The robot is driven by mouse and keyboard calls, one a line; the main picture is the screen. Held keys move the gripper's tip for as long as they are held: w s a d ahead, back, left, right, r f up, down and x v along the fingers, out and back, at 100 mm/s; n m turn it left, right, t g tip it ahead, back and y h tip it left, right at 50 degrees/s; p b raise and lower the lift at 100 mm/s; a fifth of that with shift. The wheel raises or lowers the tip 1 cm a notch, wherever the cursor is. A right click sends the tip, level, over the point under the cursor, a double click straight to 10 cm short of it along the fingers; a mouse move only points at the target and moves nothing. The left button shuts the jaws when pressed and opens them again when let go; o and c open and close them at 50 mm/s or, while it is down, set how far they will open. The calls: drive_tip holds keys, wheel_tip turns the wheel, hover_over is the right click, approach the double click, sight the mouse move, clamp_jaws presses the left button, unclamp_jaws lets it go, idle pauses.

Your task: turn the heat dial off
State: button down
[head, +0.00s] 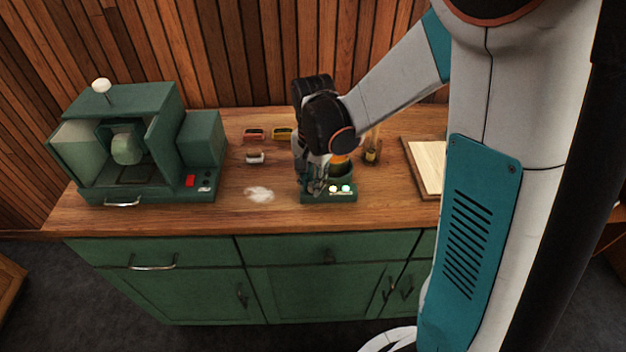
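A small green device (345,197) stands near the front edge of the wooden counter. Two small pale round spots show on its front, and a dark round vessel with an orange band (341,167) sits at its top. My gripper (317,187) points down at the left part of the device's front. The gripper covers that part, and I cannot make out the heat dial. Whether the fingers touch the device, and whether they are open or shut, is too small and dark to tell.
A large green machine (150,130) with a red switch stands at the left of the counter (230,215). Small coloured blocks (283,133), a small white-topped block (255,157) and white powder (259,194) lie between. An amber bottle (372,150) and a pale board (430,168) are right.

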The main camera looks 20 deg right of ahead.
drive_tip(key=shift+n, duration=0.3)
drive_tip(key=n, duration=0.9)
drive_tip(key=shift+n, duration=0.4)
drive_tip(key=n, duration=0.4)
drive_tip(key=shift+n, duration=0.3)
drive_tip(key=n, duration=0.4)
drive_tip(key=shift+n+b, duration=0.3)
drive_tip(key=shift+n, duration=0.1)
drive_tip(key=c, duration=1.4)
unclamp_jaws()
